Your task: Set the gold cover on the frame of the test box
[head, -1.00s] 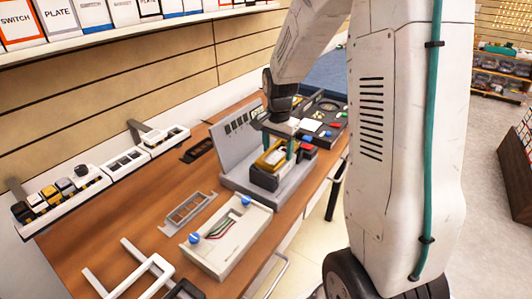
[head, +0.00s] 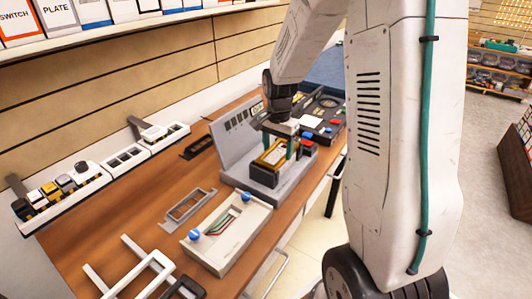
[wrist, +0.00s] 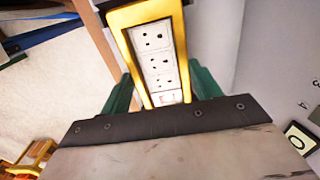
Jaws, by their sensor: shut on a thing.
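The gold cover (wrist: 145,14) is a yellow-gold rectangular frame. In the wrist view it lies between my gripper's green fingers and surrounds a row of several white sockets. My gripper (head: 279,151) is shut on it. In the head view the gold cover (head: 264,164) is tilted over the dark front block of the grey test box (head: 232,152), which has a tall back panel. I cannot tell whether the cover touches the block. The cover's far side is partly hidden by my gripper.
A cream box with blue knobs (head: 240,232) and a flat grey frame (head: 190,207) lie left of the test box. White frames (head: 140,275) are at the near left. White racks (head: 68,188) line the wall. A dark tray with coloured parts (head: 322,118) stands behind.

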